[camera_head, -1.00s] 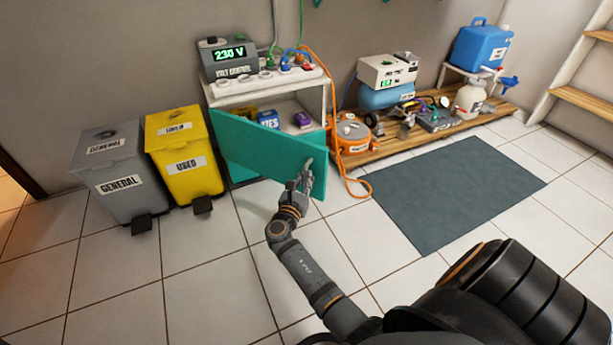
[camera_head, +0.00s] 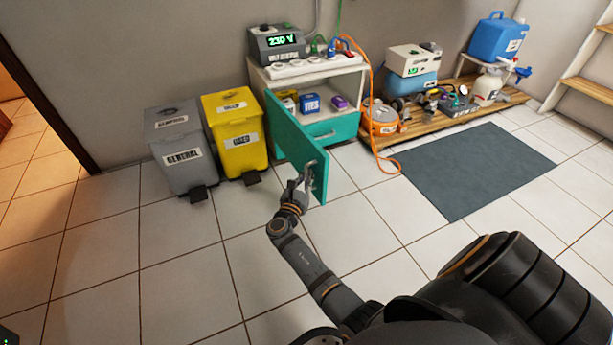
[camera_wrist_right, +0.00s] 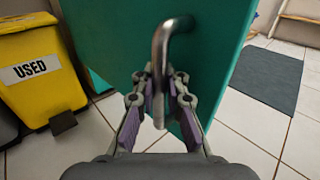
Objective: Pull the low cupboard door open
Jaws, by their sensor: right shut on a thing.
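The low cupboard (camera_head: 353,90) is white, with a teal door (camera_head: 292,138) hinged at its left side. The door stands swung wide open toward me, and boxes show on the shelf inside. My right gripper (camera_head: 303,181) is at the door's free edge, shut on the metal handle (camera_head: 309,168). In the right wrist view the bent handle (camera_wrist_right: 163,48) runs down between the fingers of my right gripper (camera_wrist_right: 160,88), with the teal door (camera_wrist_right: 105,40) behind it. My left gripper is not in view.
A yellow bin (camera_head: 237,135) and a grey bin (camera_head: 178,150) stand left of the door. An orange cable reel (camera_head: 381,119) and a wooden pallet (camera_head: 450,118) are at the right. A dark mat (camera_head: 475,170) lies on the tiles. The floor in front is clear.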

